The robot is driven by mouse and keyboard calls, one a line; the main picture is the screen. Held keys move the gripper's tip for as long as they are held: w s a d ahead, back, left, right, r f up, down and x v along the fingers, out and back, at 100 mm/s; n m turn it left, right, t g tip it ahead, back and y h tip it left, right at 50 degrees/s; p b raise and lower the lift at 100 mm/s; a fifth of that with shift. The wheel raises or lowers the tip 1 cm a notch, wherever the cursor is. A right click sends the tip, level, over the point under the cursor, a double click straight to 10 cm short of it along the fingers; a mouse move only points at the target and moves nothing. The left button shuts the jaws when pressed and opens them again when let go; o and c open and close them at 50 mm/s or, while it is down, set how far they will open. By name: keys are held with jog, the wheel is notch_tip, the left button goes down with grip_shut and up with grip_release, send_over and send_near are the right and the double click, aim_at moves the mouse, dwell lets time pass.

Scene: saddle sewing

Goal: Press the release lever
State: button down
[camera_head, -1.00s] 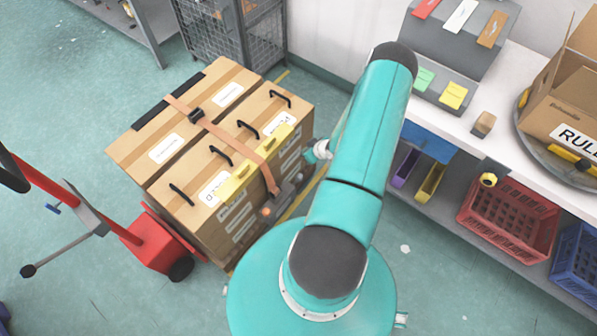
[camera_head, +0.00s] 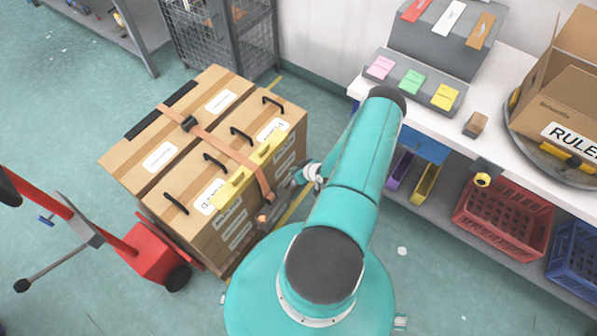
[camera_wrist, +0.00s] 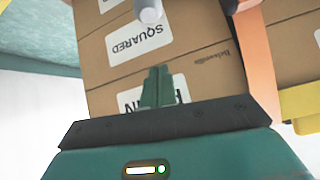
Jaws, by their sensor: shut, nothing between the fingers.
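A strapped stack of cardboard boxes (camera_head: 130,158) stands left of my arm. An orange-brown strap (camera_head: 225,148) runs over its top and down the near side. A grey metal fitting with an orange tip (camera_head: 264,218) sits at the strap's lower end; it looks like the release lever, though its shape is unclear. In the wrist view, a grey rounded end (camera_wrist: 149,11) shows at the top, left of the strap (camera_wrist: 258,65). My gripper (camera_wrist: 158,76) is shut and empty, in front of the boxes' labelled side, below that rounded end. Contact is not visible.
Yellow brackets (camera_head: 232,186) and black handles sit on the box tops. A red wheeled truck (camera_head: 150,255) stands at the left. A white bench (camera_head: 425,125) with a lower shelf and a red crate (camera_head: 500,217) is at the right. Floor is open at the lower right.

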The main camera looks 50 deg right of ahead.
jog(key=f, duration=0.2)
jog(key=w+f, duration=0.1)
jog(key=f, duration=0.2)
jog(key=shift+a+f, duration=0.15)
jog(key=shift+s+a+f, duration=0.1)
jog(key=shift+s+f, duration=0.05)
jog(key=shift+s, duration=0.1)
